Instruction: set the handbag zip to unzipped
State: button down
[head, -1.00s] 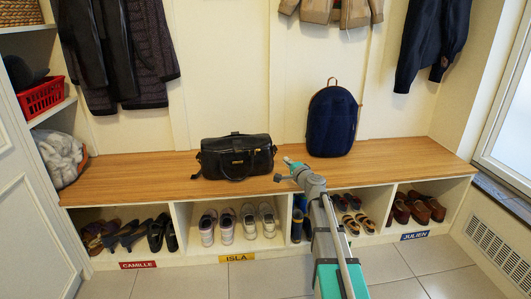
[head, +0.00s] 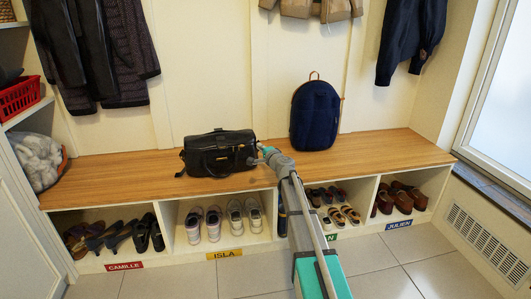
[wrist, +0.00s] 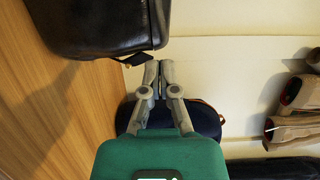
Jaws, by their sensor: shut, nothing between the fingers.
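A black leather handbag (head: 218,155) stands on the wooden bench, with its handle lying against its front. In the wrist view the handbag (wrist: 100,28) fills the upper left, and a small dark tab (wrist: 133,60) sticks out from its end near my fingertips. I cannot make out the zip's state. My gripper (head: 264,150) is at the right end of the handbag, near its top edge. In the wrist view my gripper (wrist: 159,66) has its fingers together and empty, close beside the tab. I cannot tell whether they touch it.
A dark blue backpack (head: 316,116) stands on the bench (head: 385,147) right of my gripper. Coats (head: 411,40) hang above. Cubbies below hold several pairs of shoes. Bench space at the far right is clear.

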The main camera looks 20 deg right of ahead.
jog(key=shift+x, duration=0.95)
jog(key=shift+s+a, duration=0.15)
jog(key=shift+a, duration=0.4)
jog(key=shift+s+a, duration=0.15)
jog(key=shift+a, duration=1.2)
